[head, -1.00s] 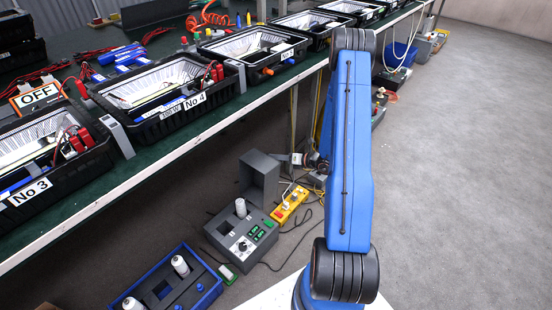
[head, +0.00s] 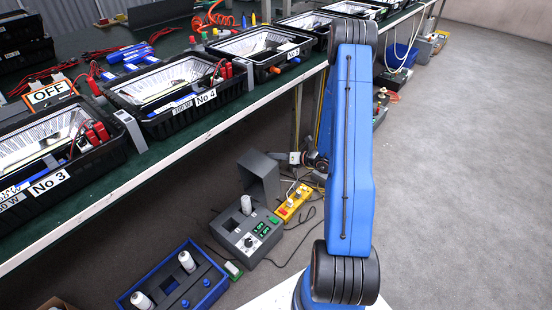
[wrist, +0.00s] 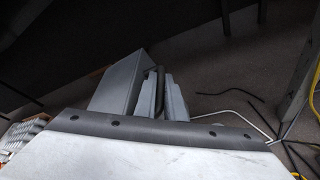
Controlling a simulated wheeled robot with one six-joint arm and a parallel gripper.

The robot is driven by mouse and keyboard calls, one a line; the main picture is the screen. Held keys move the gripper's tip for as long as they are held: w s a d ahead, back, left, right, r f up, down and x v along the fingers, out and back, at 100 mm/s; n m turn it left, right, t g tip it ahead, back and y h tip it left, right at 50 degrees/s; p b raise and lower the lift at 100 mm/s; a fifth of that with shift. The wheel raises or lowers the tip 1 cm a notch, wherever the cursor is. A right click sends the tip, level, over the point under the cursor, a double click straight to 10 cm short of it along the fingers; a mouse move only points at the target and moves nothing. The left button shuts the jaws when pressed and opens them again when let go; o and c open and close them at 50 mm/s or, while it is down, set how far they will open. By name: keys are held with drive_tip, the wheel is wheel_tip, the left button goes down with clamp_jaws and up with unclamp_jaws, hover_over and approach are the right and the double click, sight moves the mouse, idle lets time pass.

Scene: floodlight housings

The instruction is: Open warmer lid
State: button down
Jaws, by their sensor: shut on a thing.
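The warmer (head: 237,243) is a dark grey box on the floor, with a dial and green displays on its top. Its grey lid (head: 261,178) stands raised, roughly upright, at the back of the box. A white bottle (head: 246,205) stands in the top of the warmer. In the wrist view my gripper (wrist: 163,93) is shut on a dark handle beside a grey panel (wrist: 115,88), which looks like the lid.
A blue tray (head: 208,298) with white bottles stands left of the warmer. A yellow power strip (head: 293,203) and loose cables lie to its right. The green bench (head: 160,150) with floodlight housings runs above and behind. Grey floor on the right is clear.

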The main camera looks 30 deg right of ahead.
drive_tip(key=c, duration=2.1)
unclamp_jaws()
drive_tip(key=v, duration=1.7)
drive_tip(key=shift+s, duration=0.2)
drive_tip(key=shift+d, duration=0.1)
